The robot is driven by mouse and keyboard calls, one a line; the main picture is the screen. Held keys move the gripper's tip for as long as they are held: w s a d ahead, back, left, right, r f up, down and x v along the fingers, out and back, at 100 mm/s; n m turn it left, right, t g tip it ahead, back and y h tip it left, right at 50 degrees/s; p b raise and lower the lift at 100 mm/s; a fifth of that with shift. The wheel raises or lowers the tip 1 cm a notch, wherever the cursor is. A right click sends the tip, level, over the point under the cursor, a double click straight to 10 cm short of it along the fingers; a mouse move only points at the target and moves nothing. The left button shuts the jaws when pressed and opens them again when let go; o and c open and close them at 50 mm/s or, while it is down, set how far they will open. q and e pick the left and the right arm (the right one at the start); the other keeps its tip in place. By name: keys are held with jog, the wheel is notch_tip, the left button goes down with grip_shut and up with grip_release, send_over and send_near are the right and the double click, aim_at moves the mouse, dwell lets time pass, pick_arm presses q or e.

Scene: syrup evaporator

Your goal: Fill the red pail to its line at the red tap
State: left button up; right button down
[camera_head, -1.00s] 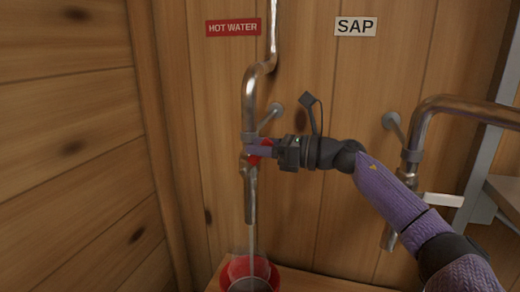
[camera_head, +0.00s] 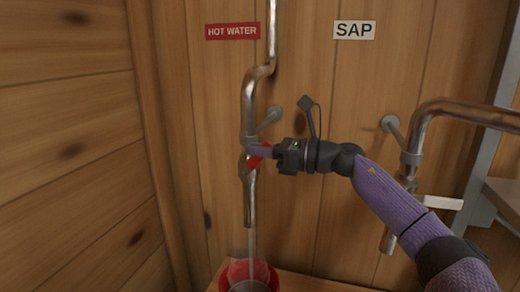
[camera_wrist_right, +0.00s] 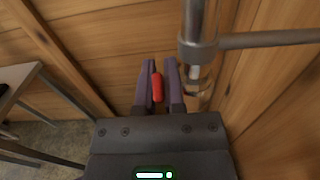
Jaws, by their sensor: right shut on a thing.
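The red tap handle (camera_head: 255,160) sits on the copper hot water pipe (camera_head: 250,200) below the red "HOT WATER" sign. My right gripper (camera_head: 261,151) is shut on the red handle. The handle also shows between its two purple fingers in the right wrist view (camera_wrist_right: 157,87). A thin stream of water (camera_head: 251,242) runs from the spout down into the red pail (camera_head: 268,270) beneath it. The pail stands at the bottom edge of the head view and is partly cut off. Its fill line and water level cannot be made out. My left gripper is not in view.
A second copper pipe (camera_head: 420,125) with a white handle (camera_head: 440,202) stands at the right, near the "SAP" sign (camera_head: 355,29). A wooden ledge (camera_head: 310,283) is under the pail. Grey metal framing is at the far right.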

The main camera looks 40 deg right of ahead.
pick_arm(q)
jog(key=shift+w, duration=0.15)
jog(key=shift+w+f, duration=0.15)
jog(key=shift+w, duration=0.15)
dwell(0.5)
